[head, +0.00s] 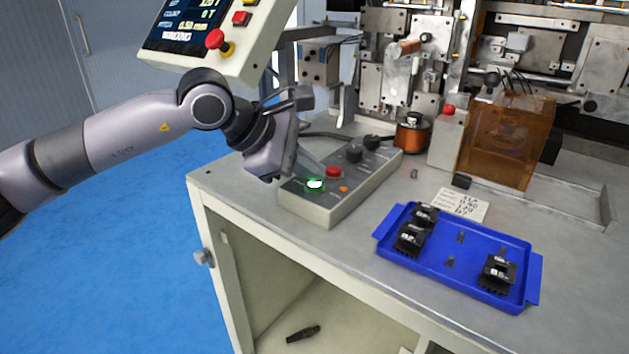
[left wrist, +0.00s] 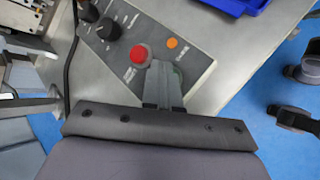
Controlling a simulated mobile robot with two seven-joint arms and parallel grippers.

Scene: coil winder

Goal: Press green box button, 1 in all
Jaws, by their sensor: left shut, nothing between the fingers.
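The grey control box (head: 322,213) sits near the left front corner of the bench top. Its green button (head: 314,184) is lit, beside a red button (head: 333,172) and a small orange one (head: 343,189). My left gripper (head: 302,172) is shut and empty, with its fingertips close to the green button; I cannot tell whether they touch it. In the left wrist view the shut fingers (left wrist: 160,75) reach over the box face (left wrist: 190,50), next to the red button (left wrist: 139,54), and hide the green button. My right gripper does not clearly show.
A blue tray (head: 440,272) with several black parts lies right of the box. A paper note (head: 460,204) lies behind it. A tilted control panel (head: 262,35) with a red knob hangs above my left arm. A copper coil (head: 412,135) and an amber cover (head: 505,140) stand behind.

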